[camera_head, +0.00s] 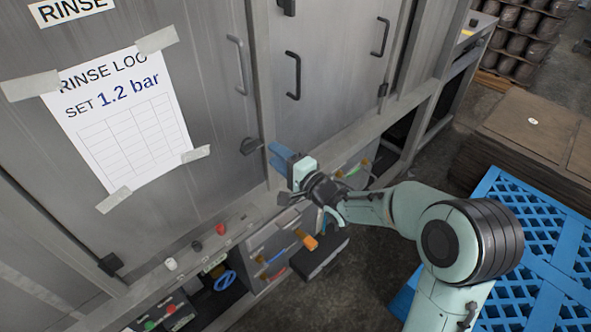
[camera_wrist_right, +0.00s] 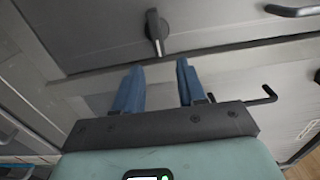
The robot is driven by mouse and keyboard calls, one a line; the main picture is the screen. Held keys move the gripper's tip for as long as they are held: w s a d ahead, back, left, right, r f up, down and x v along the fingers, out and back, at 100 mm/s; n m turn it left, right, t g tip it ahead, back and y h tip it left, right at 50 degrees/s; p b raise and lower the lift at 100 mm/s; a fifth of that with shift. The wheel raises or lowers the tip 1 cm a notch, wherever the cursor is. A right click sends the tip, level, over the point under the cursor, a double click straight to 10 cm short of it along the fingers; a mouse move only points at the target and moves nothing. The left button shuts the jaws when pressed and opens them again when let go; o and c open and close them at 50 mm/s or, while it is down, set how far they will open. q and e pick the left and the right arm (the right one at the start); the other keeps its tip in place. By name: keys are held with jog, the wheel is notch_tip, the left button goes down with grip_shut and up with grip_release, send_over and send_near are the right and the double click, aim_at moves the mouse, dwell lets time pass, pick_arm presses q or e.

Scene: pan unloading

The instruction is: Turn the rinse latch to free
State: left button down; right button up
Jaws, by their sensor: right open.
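The rinse latch (camera_head: 250,146) is a small dark knob near the right edge of the grey door bearing the RINSE LOG sheet. In the right wrist view the latch (camera_wrist_right: 156,32) has a lever pointing down in the picture, towards the gap between my fingers. My right gripper (camera_head: 274,157) is just right of the latch in the head view. Its two blue fingers, also in the right wrist view (camera_wrist_right: 158,76), are apart with nothing between them. They look short of the latch. My left gripper is not in view.
Door handles (camera_head: 293,75) stand out from the grey cabinet near my right gripper. Below is a ledge with red, black and white knobs (camera_head: 220,229), and an open drawer (camera_head: 318,255). A blue pallet (camera_head: 535,215) lies at the right.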

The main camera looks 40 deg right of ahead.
jog(key=s, duration=0.7)
jog(key=shift+s+d, duration=0.25)
jog(key=shift+s, duration=0.05)
jog(key=s+a+f+n+g+p, duration=0.2)
jog(key=a+f+g, duration=0.1)
jog(key=f, duration=0.6)
jog(key=s+a+f+n+g+p, duration=0.1)
jog(key=a+f+n+g+p, duration=0.2)
jog(key=f, duration=0.6)
jog(key=s+a+f+n+g+p, duration=0.1)
jog(key=s+a+f+g, duration=0.2)
jog(key=f, duration=0.6)
jog(key=s+a+f+n+g+y+p, duration=0.1)
jog(key=s+a+f+n+g, duration=0.2)
jog(key=s, duration=0.6)
jog(key=s+a+f+n+g+y+p, duration=0.1)
jog(key=s+a+f+n+g+p, duration=0.1)
jog(key=s+a+f+n+g, duration=0.2)
jog(key=s+a+f+g, duration=0.3)
jog(key=s+a, duration=0.2)
jog(key=shift+s, duration=0.2)
